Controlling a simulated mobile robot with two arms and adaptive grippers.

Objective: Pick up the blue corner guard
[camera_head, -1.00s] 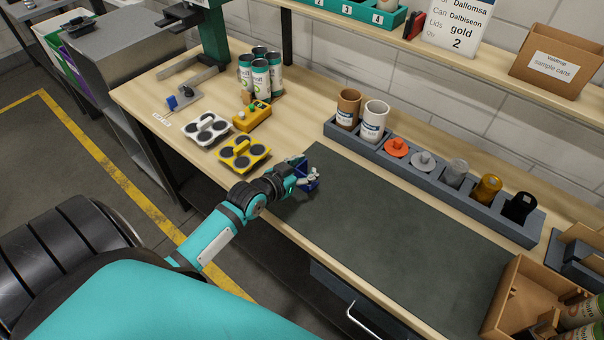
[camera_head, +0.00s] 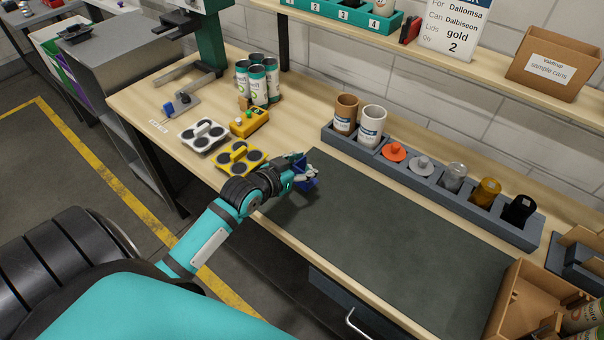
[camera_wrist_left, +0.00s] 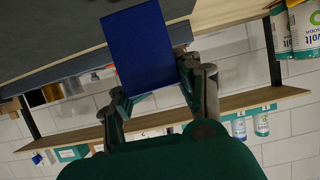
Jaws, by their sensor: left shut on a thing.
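The blue corner guard (camera_wrist_left: 142,50) is a flat-faced dark blue piece held between the fingers of my left gripper in the left wrist view. In the head view, the left gripper (camera_head: 302,177) is shut on the blue corner guard (camera_head: 308,184), just above the left end of the dark mat. The gripper hides part of the guard there. In the left wrist view, the left gripper's fingers (camera_wrist_left: 160,95) press on the guard from both sides. The right gripper is not in view.
The dark mat (camera_head: 385,240) is bare. A grey rack (camera_head: 436,187) with cups, lids and jars runs behind it. A yellow tray (camera_head: 240,158) and a white tray (camera_head: 202,136) lie to the left. A cardboard box (camera_head: 530,295) stands at the right.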

